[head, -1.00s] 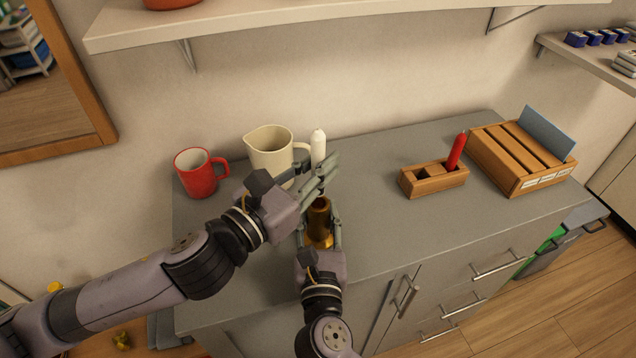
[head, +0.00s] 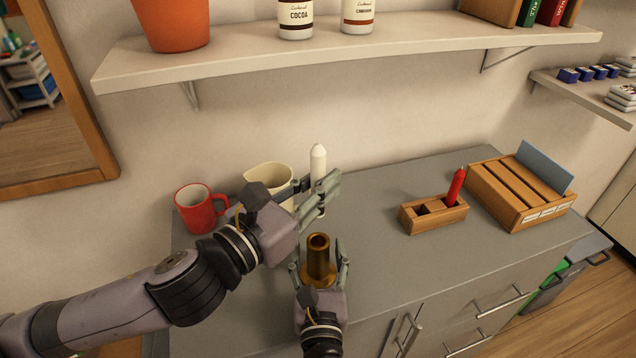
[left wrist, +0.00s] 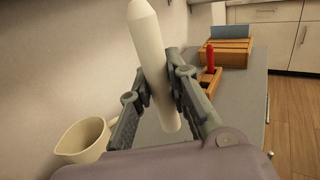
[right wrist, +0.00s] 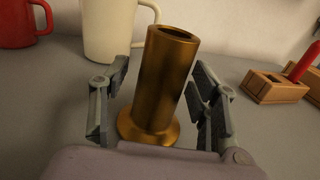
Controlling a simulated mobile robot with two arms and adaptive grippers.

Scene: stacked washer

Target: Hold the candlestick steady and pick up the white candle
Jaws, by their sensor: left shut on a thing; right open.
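The white candle (head: 318,163) is held upright in my left gripper (head: 318,195), above the counter and behind the candlestick. In the left wrist view the candle (left wrist: 153,60) leans slightly between the two fingers, its lower end sticking out below them. The brass candlestick (head: 318,258) stands upright on the grey counter, its top socket empty. My right gripper (head: 319,270) is open, with one finger on each side of the candlestick. In the right wrist view gaps show between the fingers and the candlestick (right wrist: 165,85).
A cream pitcher (head: 268,172) and a red mug (head: 197,212) stand behind and left of my left gripper. A wooden block holder (head: 433,218) with a red candle (head: 456,186) and a slatted wooden box (head: 520,195) are to the right. A shelf (head: 350,48) hangs above.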

